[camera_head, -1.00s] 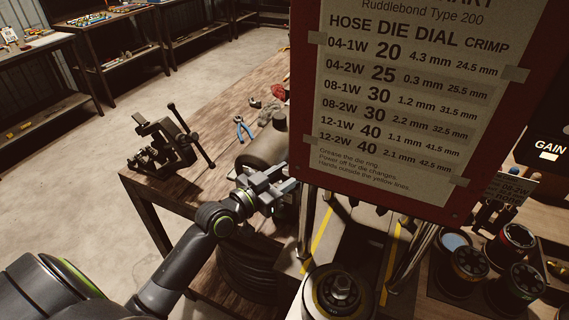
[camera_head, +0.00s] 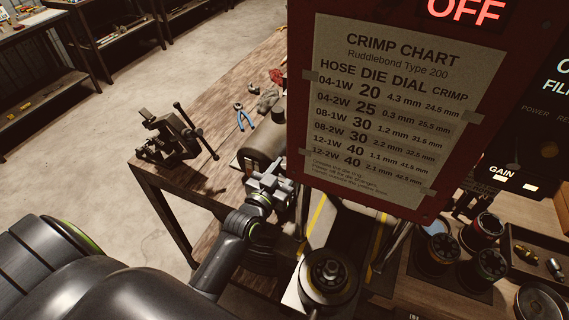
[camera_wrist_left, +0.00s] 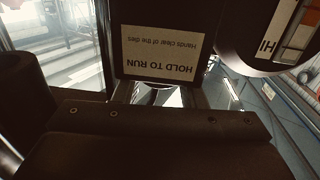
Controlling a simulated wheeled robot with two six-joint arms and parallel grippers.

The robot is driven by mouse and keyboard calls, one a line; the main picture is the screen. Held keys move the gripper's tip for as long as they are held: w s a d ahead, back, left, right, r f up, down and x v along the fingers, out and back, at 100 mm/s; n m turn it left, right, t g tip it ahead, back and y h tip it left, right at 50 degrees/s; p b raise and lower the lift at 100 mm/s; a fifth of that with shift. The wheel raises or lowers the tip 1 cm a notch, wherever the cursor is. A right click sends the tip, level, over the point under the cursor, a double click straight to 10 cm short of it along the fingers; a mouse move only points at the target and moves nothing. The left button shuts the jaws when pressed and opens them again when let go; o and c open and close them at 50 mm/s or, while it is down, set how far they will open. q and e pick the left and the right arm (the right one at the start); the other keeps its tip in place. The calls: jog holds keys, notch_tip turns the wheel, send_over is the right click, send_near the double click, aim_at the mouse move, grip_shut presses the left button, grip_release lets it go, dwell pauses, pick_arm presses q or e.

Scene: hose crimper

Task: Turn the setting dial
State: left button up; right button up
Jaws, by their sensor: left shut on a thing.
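My left gripper (camera_head: 270,184) is at the left side of the crimper, beside the lower left edge of the red-framed crimp chart (camera_head: 390,110). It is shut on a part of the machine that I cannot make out. The setting dial is not clearly visible in either view. In the left wrist view, dark blocks with screws (camera_wrist_left: 150,125) fill the lower part, below an upside-down HOLD TO RUN label (camera_wrist_left: 160,52). A dark round part marked HI (camera_wrist_left: 265,48) is at the upper right. My right gripper is not in view.
A dark cylinder (camera_head: 262,142) lies just behind my left gripper. A vise (camera_head: 170,138) and blue-handled pliers (camera_head: 244,117) are on the wooden bench (camera_head: 225,92). Round dies (camera_head: 483,268) stand at the right. A red OFF display (camera_head: 467,10) shows above the chart.

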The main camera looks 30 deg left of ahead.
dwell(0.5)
pick_arm(q)
jog(key=o, duration=1)
jog(key=shift+s+f+b, duration=0.15)
jog(key=shift+s+b, duration=0.15)
jog(key=shift+s, duration=0.2)
jog(key=s+b, duration=0.9)
jog(key=s, duration=0.7)
jog(key=shift+s, duration=0.25)
